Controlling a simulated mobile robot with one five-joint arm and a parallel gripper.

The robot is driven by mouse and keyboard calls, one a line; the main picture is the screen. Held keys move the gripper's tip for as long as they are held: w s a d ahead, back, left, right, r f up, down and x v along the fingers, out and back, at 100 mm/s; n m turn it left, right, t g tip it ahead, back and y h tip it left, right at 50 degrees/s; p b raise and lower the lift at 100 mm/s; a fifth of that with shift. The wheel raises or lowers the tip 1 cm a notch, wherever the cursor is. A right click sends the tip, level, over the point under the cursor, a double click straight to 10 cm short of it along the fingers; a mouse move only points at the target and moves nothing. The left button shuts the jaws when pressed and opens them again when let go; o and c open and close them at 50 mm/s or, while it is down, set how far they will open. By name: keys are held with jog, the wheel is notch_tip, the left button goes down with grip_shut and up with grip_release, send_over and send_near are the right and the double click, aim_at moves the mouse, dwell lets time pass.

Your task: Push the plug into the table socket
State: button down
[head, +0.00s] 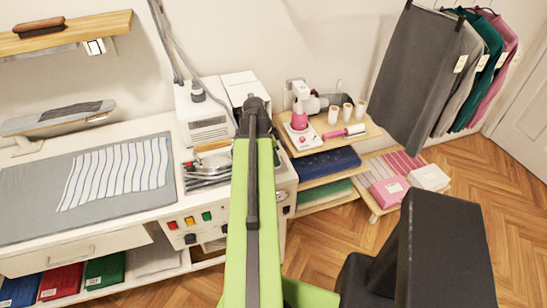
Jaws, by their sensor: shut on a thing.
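My green arm (238,255) reaches from the bottom edge up to a dark joint (256,106) in front of the white machine at the table's right end. My gripper does not show; I cannot see its jaws or anything in them. No plug can be made out. I cannot tell whether either is the table socket.
The white table (95,240) carries a grey mat with striped cloth and a white machine (205,115) with a hanging cable. A wooden shelf unit (335,145) with a pink device stands right of it. Open wood floor lies at right.

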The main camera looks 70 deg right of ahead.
jog(key=shift+f+b, duration=0.55)
jog(key=c, duration=0.9)
grip_release()
jog(key=shift+o, duration=0.2)
jog(key=shift+r, duration=0.15)
jog(key=p+v, duration=1.7)
